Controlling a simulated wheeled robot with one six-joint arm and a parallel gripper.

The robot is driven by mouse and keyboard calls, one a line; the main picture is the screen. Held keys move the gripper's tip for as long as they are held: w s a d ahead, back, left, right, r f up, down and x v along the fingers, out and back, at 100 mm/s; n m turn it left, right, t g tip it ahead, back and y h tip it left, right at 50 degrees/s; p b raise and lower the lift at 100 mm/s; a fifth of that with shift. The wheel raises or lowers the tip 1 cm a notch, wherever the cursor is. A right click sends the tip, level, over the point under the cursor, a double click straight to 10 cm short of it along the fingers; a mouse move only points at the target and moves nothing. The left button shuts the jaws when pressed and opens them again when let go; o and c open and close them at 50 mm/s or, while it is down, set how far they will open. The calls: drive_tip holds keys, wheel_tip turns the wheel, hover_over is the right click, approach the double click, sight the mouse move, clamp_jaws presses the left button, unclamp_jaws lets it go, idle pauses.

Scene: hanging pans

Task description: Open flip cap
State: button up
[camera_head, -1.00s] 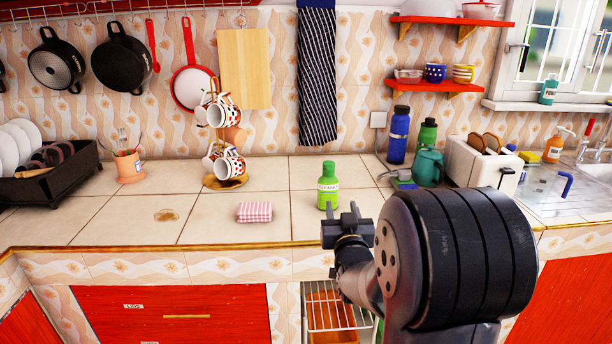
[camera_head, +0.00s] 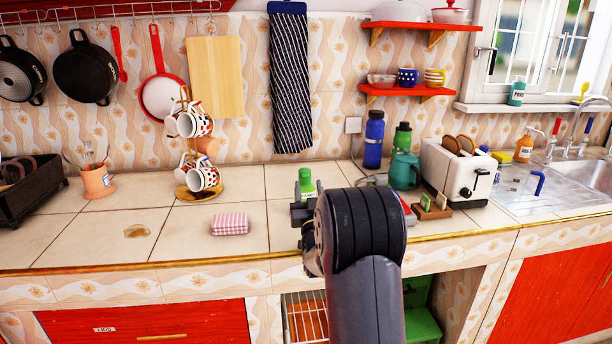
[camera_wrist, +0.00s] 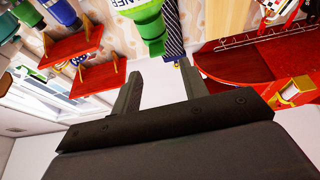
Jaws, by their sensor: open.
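A green flip-cap bottle (camera_head: 306,183) with a pale label stands upright on the tiled counter in the head view. My gripper (camera_head: 298,212) is just in front of it and hides its lower part. In the wrist view, which looks inverted, the bottle (camera_wrist: 143,22) comes in from the top edge with its cap end (camera_wrist: 156,47) pointing down toward the fingers. My gripper (camera_wrist: 162,76) is open there, with two dark fingers apart and nothing between them. The cap lies beyond the fingertips; I see no contact. Whether the flip cap is up or down is too small to tell.
A pink checked cloth (camera_head: 230,224) lies left of the bottle, and a mug tree (camera_head: 181,190) stands behind the cloth. The counter left of the bottle is mostly clear.

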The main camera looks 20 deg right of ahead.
sight(307, 178)
drive_tip(key=w, duration=0.2)
drive_tip(key=w+d, duration=0.1)
drive_tip(key=shift+w+d+r+p, duration=0.2)
drive_tip(key=shift+w+p, duration=0.1)
drive_tip(key=shift+w, duration=0.1)
drive_tip(key=shift+x, duration=0.95)
drive_tip(key=c, duration=0.7)
drive_tip(key=shift+r, duration=0.1)
